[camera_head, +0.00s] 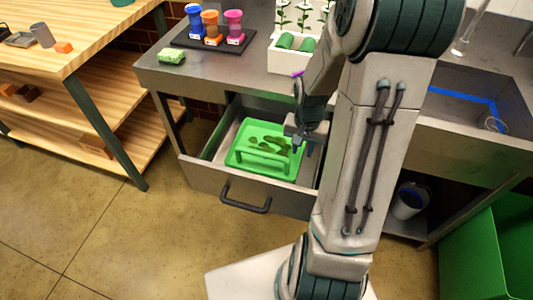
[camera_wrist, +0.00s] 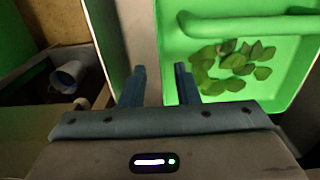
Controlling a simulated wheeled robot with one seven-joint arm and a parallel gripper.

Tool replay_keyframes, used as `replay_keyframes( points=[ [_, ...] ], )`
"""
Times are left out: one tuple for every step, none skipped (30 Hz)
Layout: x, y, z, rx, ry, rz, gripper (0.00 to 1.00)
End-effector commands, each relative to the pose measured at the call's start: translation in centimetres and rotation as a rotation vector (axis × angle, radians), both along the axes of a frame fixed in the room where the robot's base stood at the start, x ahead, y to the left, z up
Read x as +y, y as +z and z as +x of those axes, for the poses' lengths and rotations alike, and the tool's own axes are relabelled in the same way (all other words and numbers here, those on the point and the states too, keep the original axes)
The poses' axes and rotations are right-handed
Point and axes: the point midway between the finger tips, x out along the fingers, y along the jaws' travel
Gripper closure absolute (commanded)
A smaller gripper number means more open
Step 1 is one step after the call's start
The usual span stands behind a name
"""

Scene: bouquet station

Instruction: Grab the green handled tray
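The green handled tray (camera_head: 233,158) sits inside the pulled-out drawer (camera_head: 205,180), with dark green leaf pieces (camera_head: 268,144) on its floor. Its raised bar handle (camera_head: 262,161) runs along the near side. In the wrist view a tray handle (camera_wrist: 245,27) crosses the upper right, beyond the fingers. My gripper (camera_head: 302,143) is over the tray's right edge. In the wrist view my gripper's fingers (camera_wrist: 160,82) are apart with a grey drawer-side strip (camera_wrist: 139,35) showing between and beyond them, and nothing held. The tray's right end is partly hidden by my arm.
The drawer's dark pull (camera_head: 246,203) faces the open floor. The counter above holds colored containers (camera_head: 211,25), a white planter box (camera_head: 287,58) and a green packet (camera_head: 171,56). A wooden table (camera_head: 75,40) stands left. A bucket (camera_head: 408,202) and green bin (camera_head: 490,250) are at right.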

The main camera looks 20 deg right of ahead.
Motion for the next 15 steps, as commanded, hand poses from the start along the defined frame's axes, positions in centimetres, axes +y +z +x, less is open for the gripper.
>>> replay_keyframes(
  points=[
    [0.0,-0.4,0.0,0.0,0.001,0.0,0.72],
    [0.0,-0.5,0.0,0.0,0.001,0.0,0.72],
    [0.0,-0.6,0.0,0.0,0.001,0.0,0.72],
    [0.0,-0.8,0.0,0.0,0.001,0.0,0.72],
    [0.0,-1.0,0.0,0.001,0.001,0.0,0.72],
    [0.0,-1.4,0.1,0.002,0.0,0.001,0.72],
    [-0.1,-1.7,0.1,0.001,0.0,0.001,0.72],
    [-0.1,-2.1,0.1,0.002,0.0,0.002,0.72],
    [-0.1,-2.7,0.2,0.003,0.001,0.002,0.72],
    [-0.2,-3.1,0.3,0.002,0.001,0.001,0.72],
    [-0.2,-3.5,0.3,0.002,0.0,0.002,0.72],
    [-0.2,-4.0,0.3,0.002,0.0,0.002,0.72],
    [-0.2,-4.4,0.3,0.002,0.002,0.001,0.72],
    [-0.2,-4.8,0.3,0.002,0.002,0.0,0.72],
    [-0.2,-5.2,0.3,0.002,0.001,0.0,0.72]
  ],
)
